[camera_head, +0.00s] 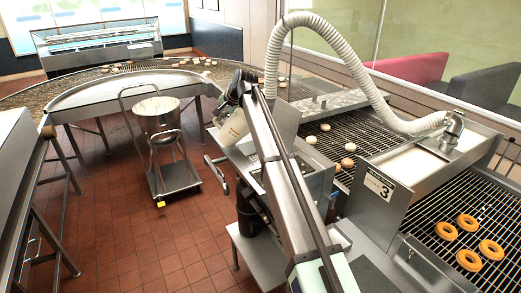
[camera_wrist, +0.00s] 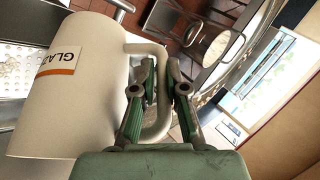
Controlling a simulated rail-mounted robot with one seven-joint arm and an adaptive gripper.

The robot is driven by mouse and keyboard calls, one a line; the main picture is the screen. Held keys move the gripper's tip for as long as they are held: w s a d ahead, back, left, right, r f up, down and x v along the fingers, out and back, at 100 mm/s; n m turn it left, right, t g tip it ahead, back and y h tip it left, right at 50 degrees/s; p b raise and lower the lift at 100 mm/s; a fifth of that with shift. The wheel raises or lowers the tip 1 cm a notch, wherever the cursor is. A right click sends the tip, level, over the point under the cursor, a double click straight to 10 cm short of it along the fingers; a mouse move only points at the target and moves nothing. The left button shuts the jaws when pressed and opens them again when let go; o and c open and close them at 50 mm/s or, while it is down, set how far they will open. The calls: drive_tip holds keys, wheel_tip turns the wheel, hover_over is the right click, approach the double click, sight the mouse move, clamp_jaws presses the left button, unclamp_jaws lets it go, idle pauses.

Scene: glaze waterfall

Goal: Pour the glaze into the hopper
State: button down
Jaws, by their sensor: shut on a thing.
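A white jug (camera_wrist: 95,105) with an orange-edged label reading "GLAZ" fills the left of the wrist view. My gripper (camera_wrist: 167,75) is shut on its looped handle. In the head view the jug (camera_head: 231,128) hangs tilted to the left of my arm, beside a steel machine housing (camera_head: 286,122). My arm hides part of the jug and my fingers there. The jug's mouth and the glaze inside cannot be made out. A steel box-shaped unit marked 3 (camera_head: 378,200) stands over the belt on the right; I cannot tell which part is the hopper.
Orange rings (camera_head: 468,224) lie on the wire belt at the right, and pale ones (camera_head: 325,127) lie farther back. A white ribbed hose (camera_head: 347,55) arches above the line. The tiled floor is clear at front left.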

drive_tip(key=shift+a+h, duration=0.4)
drive_tip(key=a+f+n+h, duration=0.1)
drive_tip(key=a+f+h, duration=0.3)
drive_tip(key=f+h, duration=0.2)
drive_tip(key=shift+a+h, duration=0.4)
drive_tip(key=shift+h, duration=0.1)
drive_tip(key=shift+f+n, duration=0.1)
drive_tip(key=shift+n, duration=0.2)
